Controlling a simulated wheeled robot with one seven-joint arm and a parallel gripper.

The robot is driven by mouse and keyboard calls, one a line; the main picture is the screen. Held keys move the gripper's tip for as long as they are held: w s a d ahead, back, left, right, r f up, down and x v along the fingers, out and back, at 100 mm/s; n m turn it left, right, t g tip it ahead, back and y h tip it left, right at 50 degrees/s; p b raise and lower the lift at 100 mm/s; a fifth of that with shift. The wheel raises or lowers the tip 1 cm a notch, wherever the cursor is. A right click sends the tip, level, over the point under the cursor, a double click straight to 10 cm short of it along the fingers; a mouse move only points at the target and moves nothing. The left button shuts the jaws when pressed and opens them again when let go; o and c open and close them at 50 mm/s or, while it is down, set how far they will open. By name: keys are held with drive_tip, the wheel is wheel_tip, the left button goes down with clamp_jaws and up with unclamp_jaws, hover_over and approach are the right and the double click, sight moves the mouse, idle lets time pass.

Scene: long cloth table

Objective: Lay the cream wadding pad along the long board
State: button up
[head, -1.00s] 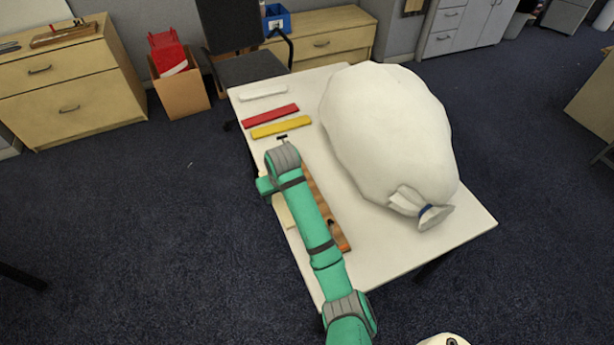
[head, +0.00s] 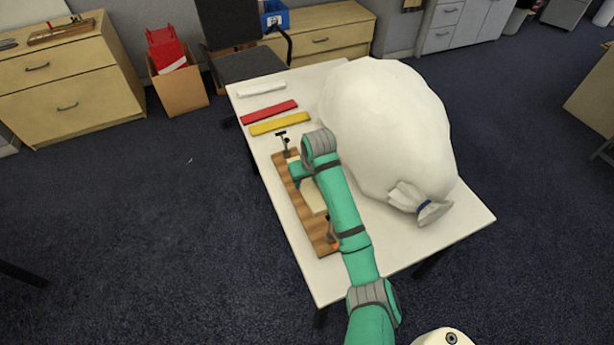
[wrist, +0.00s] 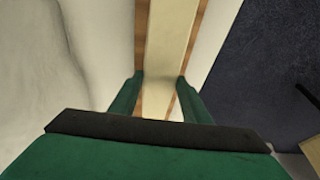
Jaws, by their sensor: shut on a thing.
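The long brown wooden board (head: 291,187) lies along the left side of the table. The cream wadding pad (head: 313,199) is over the board and runs along it, partly hidden by my arm. In the wrist view the pad (wrist: 172,45) is a straight cream strip, with the board (wrist: 141,25) showing on both sides. My gripper (wrist: 156,92) is shut on the pad, one green finger at each side. In the head view my arm hides most of the gripper. I cannot tell whether the pad touches the board.
A large white tied sack (head: 388,130) fills the table's right side, close to my arm. Yellow (head: 280,123), red (head: 269,112) and white (head: 261,89) strips lie beyond the board. A black-handled fitting (head: 283,139) stands at the board's far end. The near table corner is bare.

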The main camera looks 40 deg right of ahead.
drive_tip(key=shift+w+f, duration=0.1)
drive_tip(key=shift+f, duration=2.15)
drive_tip(key=o, duration=1.2)
